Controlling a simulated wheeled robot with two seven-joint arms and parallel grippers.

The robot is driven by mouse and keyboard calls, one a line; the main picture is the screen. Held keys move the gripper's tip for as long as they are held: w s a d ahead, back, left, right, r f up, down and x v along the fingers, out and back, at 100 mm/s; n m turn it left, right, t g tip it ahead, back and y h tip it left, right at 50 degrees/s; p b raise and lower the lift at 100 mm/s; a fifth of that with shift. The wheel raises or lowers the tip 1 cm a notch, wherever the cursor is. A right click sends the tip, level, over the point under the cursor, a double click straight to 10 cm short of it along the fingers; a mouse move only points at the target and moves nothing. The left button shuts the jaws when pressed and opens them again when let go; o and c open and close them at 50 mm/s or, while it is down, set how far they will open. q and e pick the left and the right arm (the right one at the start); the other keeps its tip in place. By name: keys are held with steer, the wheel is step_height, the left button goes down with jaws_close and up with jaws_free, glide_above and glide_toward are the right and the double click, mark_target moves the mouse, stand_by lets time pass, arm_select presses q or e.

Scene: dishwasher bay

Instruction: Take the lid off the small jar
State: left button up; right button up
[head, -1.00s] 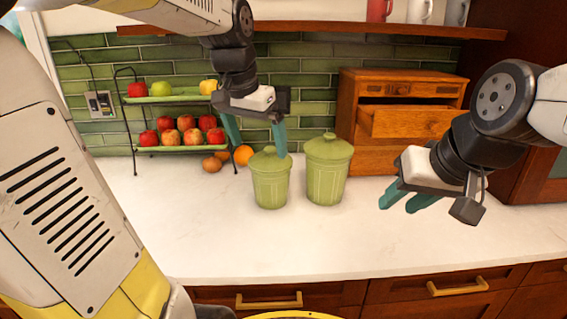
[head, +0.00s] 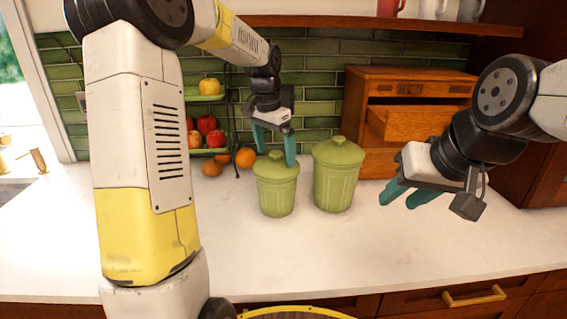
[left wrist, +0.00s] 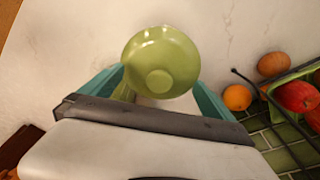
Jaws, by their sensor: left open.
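The small green jar (head: 277,195) stands upright on the white counter with its knobbed lid (head: 265,168) on. My left gripper (head: 276,158) is open and points down at the lid, its teal fingers astride the lid's knob in the picture. In the left wrist view the round lid (left wrist: 160,50) appears between and beyond the open fingertips (left wrist: 159,75), with the knob between them. Whether a finger touches the lid cannot be told. My right gripper (head: 408,198) hangs over the counter to the right, its two fingers apart, holding nothing visible.
A larger lidded green jar (head: 338,180) stands close to the right of the small one. A wooden drawer cabinet (head: 410,85) with an open drawer is behind it. An orange (head: 246,158) and a fruit rack (head: 208,152) stand behind left. The front counter is clear.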

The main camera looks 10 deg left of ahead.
arm_select(q)
steer(key=shift+f, duration=0.8)
steer(key=c, duration=1.7)
steer(key=shift+c, duration=0.2)
